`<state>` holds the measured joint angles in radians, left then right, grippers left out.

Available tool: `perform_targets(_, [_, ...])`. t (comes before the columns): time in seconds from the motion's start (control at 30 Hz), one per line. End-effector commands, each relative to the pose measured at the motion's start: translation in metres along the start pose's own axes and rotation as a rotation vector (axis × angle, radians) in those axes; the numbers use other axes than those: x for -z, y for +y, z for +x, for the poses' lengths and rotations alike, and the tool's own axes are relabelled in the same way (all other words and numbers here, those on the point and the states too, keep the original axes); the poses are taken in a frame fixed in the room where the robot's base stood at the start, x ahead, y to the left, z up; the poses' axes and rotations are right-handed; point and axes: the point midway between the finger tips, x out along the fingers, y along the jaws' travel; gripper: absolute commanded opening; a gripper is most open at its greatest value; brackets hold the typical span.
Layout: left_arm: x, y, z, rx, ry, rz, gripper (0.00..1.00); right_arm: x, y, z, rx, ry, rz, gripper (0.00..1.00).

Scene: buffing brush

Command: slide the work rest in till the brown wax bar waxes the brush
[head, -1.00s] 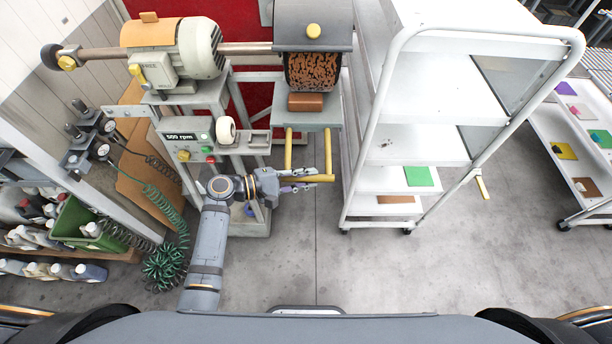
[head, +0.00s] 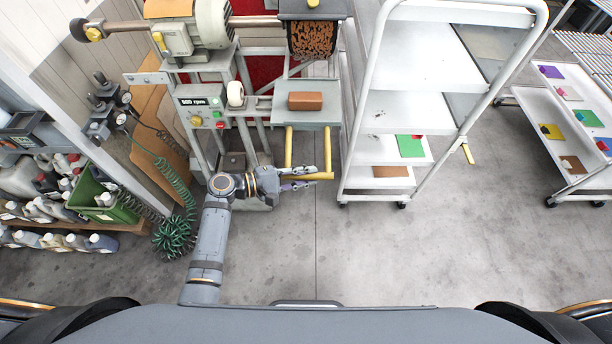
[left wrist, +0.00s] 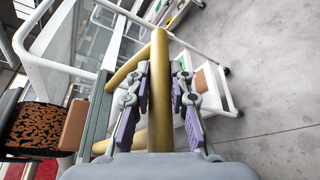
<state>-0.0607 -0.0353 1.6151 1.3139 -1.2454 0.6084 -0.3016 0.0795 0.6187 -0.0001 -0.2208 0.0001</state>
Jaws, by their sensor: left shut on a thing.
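The work rest (head: 265,104) is a flat grey plate with a yellow U-shaped handle (head: 288,148) toward me. The brown wax bar (head: 305,101) lies on the plate. The brown brush (head: 312,38) sits under its hood beyond the bar, with a visible gap between them. In the left wrist view the brush (left wrist: 38,125) and wax bar (left wrist: 74,125) show at the left, apart or nearly so. My left gripper (head: 306,178) is shut on the handle's cross bar; in the left wrist view the bar (left wrist: 158,100) runs between the purple-padded fingers. My right gripper is out of view.
A white shelf cart (head: 400,110) stands close to the right of the rest. The machine's speed panel (head: 200,103) and a green bin of bottles (head: 105,207) are at the left. The floor in front is clear.

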Motion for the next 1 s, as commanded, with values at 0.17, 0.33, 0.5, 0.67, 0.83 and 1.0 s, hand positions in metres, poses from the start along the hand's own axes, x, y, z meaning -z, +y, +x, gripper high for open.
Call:
perform_targets(0.17, [0.0,0.0,0.0,0.0,0.001,-0.001,0.21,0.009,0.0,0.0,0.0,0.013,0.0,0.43])
perform_targets(0.33, [0.0,0.0,0.0,0.0,0.001,-0.001,0.43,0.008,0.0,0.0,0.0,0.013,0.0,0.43])
perform_targets(0.5, [0.0,0.0,0.0,-0.001,0.0,-0.001,0.43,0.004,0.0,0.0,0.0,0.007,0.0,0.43])
perform_targets(0.67, [0.001,0.0,-0.004,0.001,0.002,0.0,0.43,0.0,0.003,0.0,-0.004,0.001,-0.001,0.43])
perform_targets(0.83, [0.001,-0.002,-0.034,0.005,0.004,0.002,0.43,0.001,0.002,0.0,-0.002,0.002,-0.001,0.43])
perform_targets(1.0, [0.001,-0.002,-0.078,0.008,0.003,0.002,0.43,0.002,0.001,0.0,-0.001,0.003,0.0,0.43])
